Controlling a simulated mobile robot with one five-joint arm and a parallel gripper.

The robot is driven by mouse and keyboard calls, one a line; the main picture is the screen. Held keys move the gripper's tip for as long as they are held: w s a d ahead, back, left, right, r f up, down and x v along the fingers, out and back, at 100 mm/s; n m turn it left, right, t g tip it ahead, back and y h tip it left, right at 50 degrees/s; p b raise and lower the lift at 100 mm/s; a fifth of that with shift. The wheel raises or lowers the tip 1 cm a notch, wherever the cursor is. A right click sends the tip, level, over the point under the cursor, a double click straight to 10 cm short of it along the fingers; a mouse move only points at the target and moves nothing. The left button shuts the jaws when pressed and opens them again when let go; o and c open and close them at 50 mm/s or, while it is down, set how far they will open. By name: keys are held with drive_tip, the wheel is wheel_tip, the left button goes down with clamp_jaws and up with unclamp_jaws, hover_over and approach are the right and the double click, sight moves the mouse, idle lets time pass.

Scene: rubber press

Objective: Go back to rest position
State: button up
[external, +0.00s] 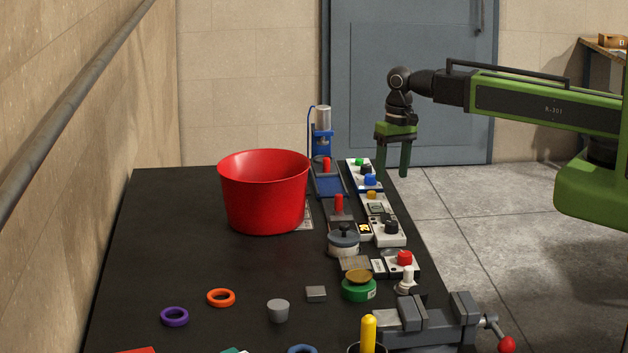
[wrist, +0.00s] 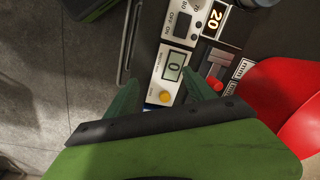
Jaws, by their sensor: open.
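My gripper (external: 393,160) is green with two fingers pointing down. In the external view it hangs above the right edge of the black table (external: 160,210), near the far end, close to the row of control boxes. Its fingers are apart with nothing between them. In the wrist view my gripper (wrist: 165,92) shows its two green fingers spread on either side of a white control box (wrist: 171,74) with a display reading 0 and a yellow button. I cannot tell how high the fingertips are above the box.
A large red bucket (external: 262,195) stands on the table left of the control boxes. A blue press (external: 322,135) is at the far end. A vise (external: 425,315), rings and small parts lie nearer the front. Open floor (external: 460,220) lies right of the table.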

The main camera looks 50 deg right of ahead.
drive_tip(key=s+d+n+h, duration=0.1)
drive_tip(key=s+d+n, duration=0.2)
drive_tip(key=d, duration=1)
drive_tip(key=shift+s+d, duration=0.4)
drive_tip(key=shift+s, duration=0.8)
wheel_tip(320, 180, down, 5)
drive_tip(key=b, duration=0.5)
